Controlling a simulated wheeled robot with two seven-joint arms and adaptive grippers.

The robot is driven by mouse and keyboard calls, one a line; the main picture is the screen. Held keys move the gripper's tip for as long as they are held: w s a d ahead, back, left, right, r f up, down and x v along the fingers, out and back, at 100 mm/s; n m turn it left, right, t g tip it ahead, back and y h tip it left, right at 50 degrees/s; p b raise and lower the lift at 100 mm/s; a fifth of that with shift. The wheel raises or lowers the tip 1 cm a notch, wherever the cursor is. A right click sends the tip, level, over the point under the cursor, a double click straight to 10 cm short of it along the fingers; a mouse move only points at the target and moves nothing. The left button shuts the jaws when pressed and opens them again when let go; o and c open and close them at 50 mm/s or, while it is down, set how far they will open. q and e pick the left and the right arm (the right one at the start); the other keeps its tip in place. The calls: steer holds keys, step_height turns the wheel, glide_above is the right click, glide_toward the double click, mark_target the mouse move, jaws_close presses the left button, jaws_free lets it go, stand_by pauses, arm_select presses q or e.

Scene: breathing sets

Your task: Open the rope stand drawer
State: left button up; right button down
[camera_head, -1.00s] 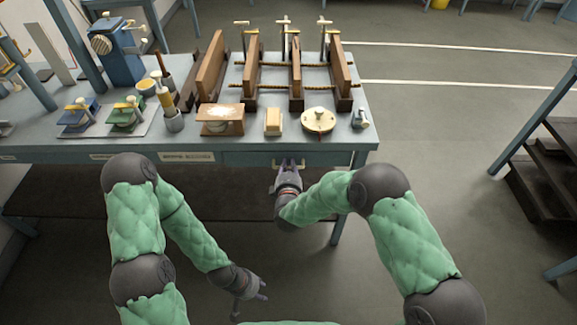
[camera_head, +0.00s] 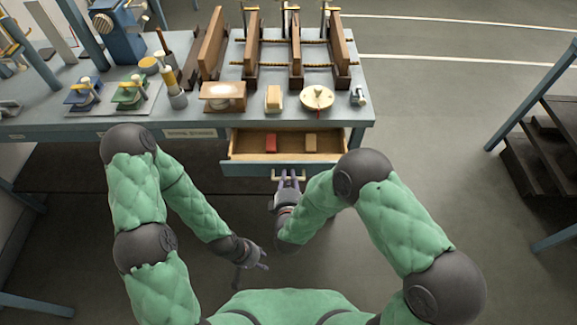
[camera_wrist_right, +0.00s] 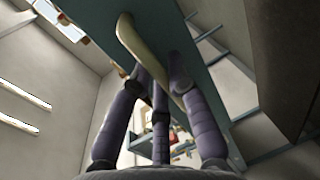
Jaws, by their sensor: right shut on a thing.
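The rope stand drawer (camera_head: 240,166) is pulled out from under the right end of the blue-grey table. A red block (camera_head: 270,142) and a tan block (camera_head: 310,143) lie inside it. My right gripper (camera_head: 288,179) is shut on the drawer's pale handle (camera_head: 276,178) at the front. In the right wrist view the fingers (camera_wrist_right: 160,85) close around the curved handle (camera_wrist_right: 133,45), against the blue drawer front (camera_wrist_right: 190,55). My left gripper (camera_head: 258,258) hangs low and apart from the table; its finger opening is too small to tell.
A dark stepped rack (camera_head: 540,150) stands at the right. The floor between is clear.

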steer(key=shift+s, duration=0.3)
steer(key=c, duration=1.1)
jaws_free()
steer(key=shift+c, duration=0.2)
steer(key=v, duration=1.2)
steer(key=shift+f, duration=0.1)
